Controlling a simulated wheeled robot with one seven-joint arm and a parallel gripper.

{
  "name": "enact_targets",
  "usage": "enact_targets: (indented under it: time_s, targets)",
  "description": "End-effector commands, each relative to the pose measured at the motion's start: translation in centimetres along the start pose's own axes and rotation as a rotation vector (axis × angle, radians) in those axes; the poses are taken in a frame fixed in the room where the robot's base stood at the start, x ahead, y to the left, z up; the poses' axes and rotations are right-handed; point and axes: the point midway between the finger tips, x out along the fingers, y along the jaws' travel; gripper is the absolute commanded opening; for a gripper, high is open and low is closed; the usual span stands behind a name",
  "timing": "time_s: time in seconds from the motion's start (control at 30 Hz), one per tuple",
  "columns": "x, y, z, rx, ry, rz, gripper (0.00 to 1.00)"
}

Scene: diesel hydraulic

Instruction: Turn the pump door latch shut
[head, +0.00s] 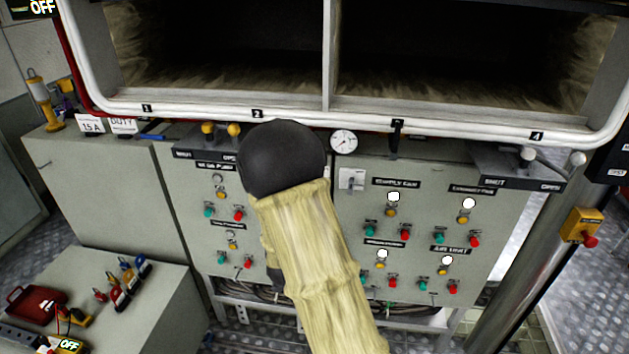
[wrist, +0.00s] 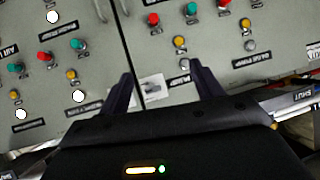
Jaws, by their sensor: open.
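A white plate with a small grey handle (head: 352,179), which looks like the door latch, sits at the upper left corner of the right-hand grey door (head: 425,275). My gripper (wrist: 165,84) is open, one finger on each side of the latch in the picture. I see nothing between the fingers touching them; the gap in depth is unclear. In the head view my black wrist and yellow-sleeved arm hide the gripper.
A round gauge (head: 343,142) and the white opening frame (head: 300,119) lie just above. Buttons and lamps crowd both doors. A lever with a pale knob (head: 528,154) juts out at right. A low grey box (head: 150,300) with tools stands at left.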

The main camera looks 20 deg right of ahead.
Motion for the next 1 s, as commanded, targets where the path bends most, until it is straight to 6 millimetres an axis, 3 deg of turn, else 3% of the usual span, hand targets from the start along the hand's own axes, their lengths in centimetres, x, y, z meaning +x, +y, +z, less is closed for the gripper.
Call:
enact_targets:
  time_s: [0.17, 0.4, 0.83, 1.0]
  targets:
    - [2.1, 1.5, -2.2, -0.002, 0.254, 0.091, 0.65]
    - [2.3, 2.6, -4.0, -0.045, 0.508, 0.152, 0.65]
    - [2.3, 2.8, -4.3, -0.05, 0.541, 0.157, 0.65]
    - [3.2, 2.9, -5.1, -0.049, 0.542, 0.158, 0.65]
